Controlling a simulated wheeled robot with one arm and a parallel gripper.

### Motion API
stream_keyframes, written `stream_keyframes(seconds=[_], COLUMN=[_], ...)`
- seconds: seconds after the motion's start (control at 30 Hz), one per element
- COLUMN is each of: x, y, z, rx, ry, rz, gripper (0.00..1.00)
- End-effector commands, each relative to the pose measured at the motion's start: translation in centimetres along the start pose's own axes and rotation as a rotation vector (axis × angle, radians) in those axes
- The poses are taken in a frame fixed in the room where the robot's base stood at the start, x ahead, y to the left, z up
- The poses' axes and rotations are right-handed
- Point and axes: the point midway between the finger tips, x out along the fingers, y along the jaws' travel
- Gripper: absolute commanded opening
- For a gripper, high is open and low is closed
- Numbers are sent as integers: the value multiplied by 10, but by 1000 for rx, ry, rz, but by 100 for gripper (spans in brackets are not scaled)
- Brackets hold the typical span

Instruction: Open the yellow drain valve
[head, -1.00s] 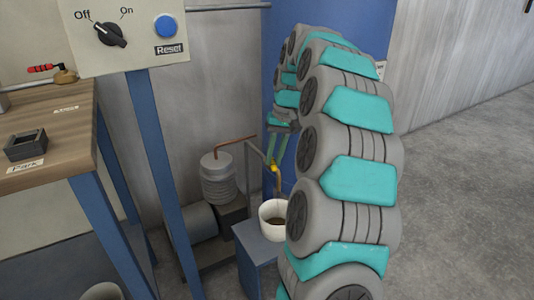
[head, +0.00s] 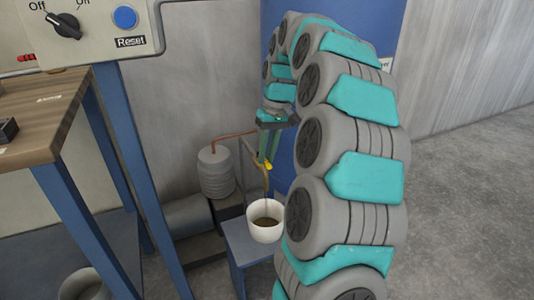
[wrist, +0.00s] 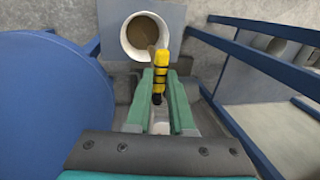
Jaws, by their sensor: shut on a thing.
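The yellow drain valve handle (wrist: 160,72) has black bands and stands out from between my fingertips in the wrist view. In the head view the yellow handle (head: 268,166) shows as a small tilted piece at the finger ends. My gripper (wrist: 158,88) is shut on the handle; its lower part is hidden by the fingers. My gripper (head: 267,153) also shows in the head view, pointing down beside the blue tank. A white cup (head: 252,231) holding brown matter stands below the valve pipe (head: 265,183).
The cup stands on a blue stand (head: 238,250). A blue tank (head: 372,25) is close to my arm and fills the wrist view's left side. A ribbed grey vessel (head: 215,172) with a copper pipe stands left. A wooden table (head: 45,105) and control panel (head: 100,50) are at left.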

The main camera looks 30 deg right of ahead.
Motion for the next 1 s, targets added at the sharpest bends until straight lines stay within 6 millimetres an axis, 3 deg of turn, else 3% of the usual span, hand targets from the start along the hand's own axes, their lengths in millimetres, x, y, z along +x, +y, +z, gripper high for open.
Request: stream_keyframes(seconds=[0.17,0.2,0.47,0.77,1.0], x=[0,-1,0,-2,-28], y=[1,1,1,0,1], z=[0,0,0,0,-2], rx=[1,1,1,1,1], ry=[2,2,2,2,7], rz=[2,2,1,1,2], gripper=[0,23,51,51,51])
